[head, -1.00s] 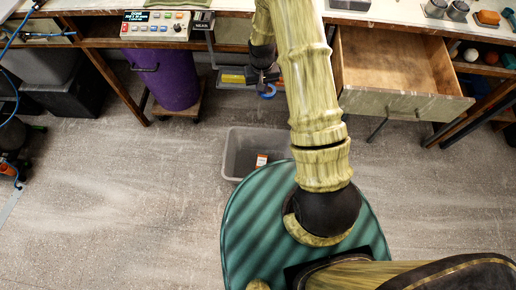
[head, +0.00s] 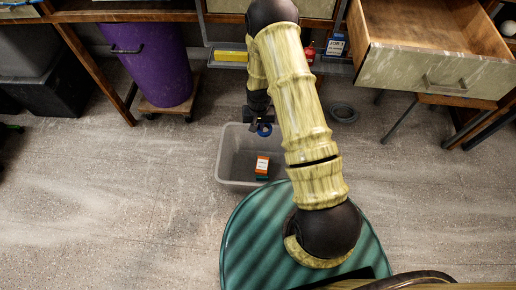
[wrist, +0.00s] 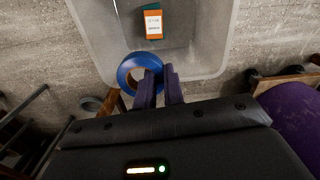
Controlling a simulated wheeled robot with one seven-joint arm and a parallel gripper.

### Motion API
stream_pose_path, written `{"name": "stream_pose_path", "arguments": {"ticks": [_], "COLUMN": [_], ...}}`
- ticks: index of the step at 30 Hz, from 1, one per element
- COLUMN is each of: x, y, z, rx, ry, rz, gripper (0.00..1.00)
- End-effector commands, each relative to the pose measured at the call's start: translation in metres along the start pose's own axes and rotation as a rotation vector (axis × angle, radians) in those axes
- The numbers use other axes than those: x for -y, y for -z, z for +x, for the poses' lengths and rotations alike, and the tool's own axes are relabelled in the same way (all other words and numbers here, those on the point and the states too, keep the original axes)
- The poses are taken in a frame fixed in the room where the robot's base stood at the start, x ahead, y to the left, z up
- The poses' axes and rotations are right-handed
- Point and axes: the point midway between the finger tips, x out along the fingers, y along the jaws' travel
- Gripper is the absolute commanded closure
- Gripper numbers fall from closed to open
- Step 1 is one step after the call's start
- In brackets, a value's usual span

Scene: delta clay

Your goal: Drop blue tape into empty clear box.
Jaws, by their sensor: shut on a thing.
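The blue tape (wrist: 133,78) is a ring held at the tips of my gripper (wrist: 162,75) in the wrist view. My gripper is shut on the roll's edge. In the head view the tape (head: 265,131) hangs over the far part of the clear box (head: 223,168), a translucent grey bin on the floor. In the wrist view the box (wrist: 208,62) spreads beyond the fingertips, with the tape near its rim. The box holds an orange and dark green small carton (head: 262,165) with a white label, which also shows in the wrist view (wrist: 153,22).
A purple bin (head: 153,65) on a wooden dolly stands at the back left. An open drawer (head: 430,70) juts out at the right. A dark coil (head: 343,113) lies on the floor right of the box.

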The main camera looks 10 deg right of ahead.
Motion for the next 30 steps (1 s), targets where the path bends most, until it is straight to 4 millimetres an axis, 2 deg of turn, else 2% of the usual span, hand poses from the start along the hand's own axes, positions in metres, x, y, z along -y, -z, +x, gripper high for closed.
{"name": "stream_pose_path", "arguments": {"ticks": [1, 3, 6, 9, 13, 24, 30], "x": [0.000, 0.001, 0.001, 0.001, 0.001, 0.001, 0.001], "y": [-0.002, -0.004, -0.007, -0.009, -0.011, -0.011, -0.011], "z": [0.028, 0.048, 0.074, 0.091, 0.099, 0.099, 0.112], "rx": [0.001, 0.001, 0.001, -0.001, -0.001, -0.002, -0.001], "ry": [-0.001, -0.001, -0.002, -0.002, -0.002, -0.002, -0.002], "rz": [0.008, 0.020, 0.037, 0.049, 0.057, 0.058, 0.058], "gripper": [1.00, 1.00, 1.00, 1.00, 1.00, 1.00, 1.00]}}
